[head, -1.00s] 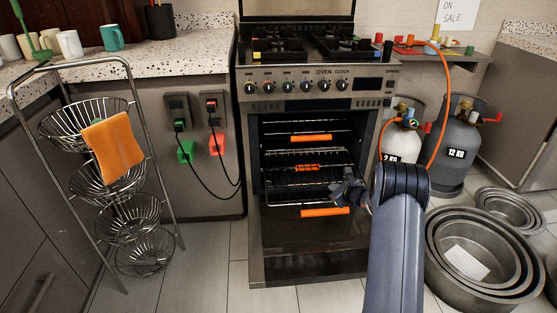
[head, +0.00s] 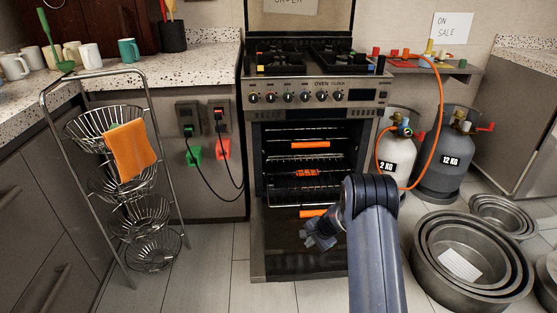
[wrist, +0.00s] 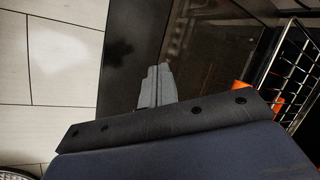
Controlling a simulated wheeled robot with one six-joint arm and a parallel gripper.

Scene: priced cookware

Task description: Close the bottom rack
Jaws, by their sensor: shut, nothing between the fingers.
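The oven (head: 318,97) stands with its door (head: 300,262) folded down. Inside are wire racks with orange handles. The bottom rack's orange handle (head: 313,213) shows low in the opening, partly hidden behind my arm at its right end. My gripper (head: 308,236) is in front of and below that handle, over the open door, and looks apart from it. In the wrist view my gripper (wrist: 158,72) is shut and empty over the dark door. The wire rack (wrist: 300,62) and its orange handle (wrist: 277,104) are to the right, partly hidden by my gripper's body.
Higher racks show orange handles, the middle one (head: 306,173) and the top one (head: 310,145). A wire basket stand (head: 150,125) is left. Gas cylinders (head: 447,165) and stacked round pans (head: 425,270) are right. Floor is free between stand and oven.

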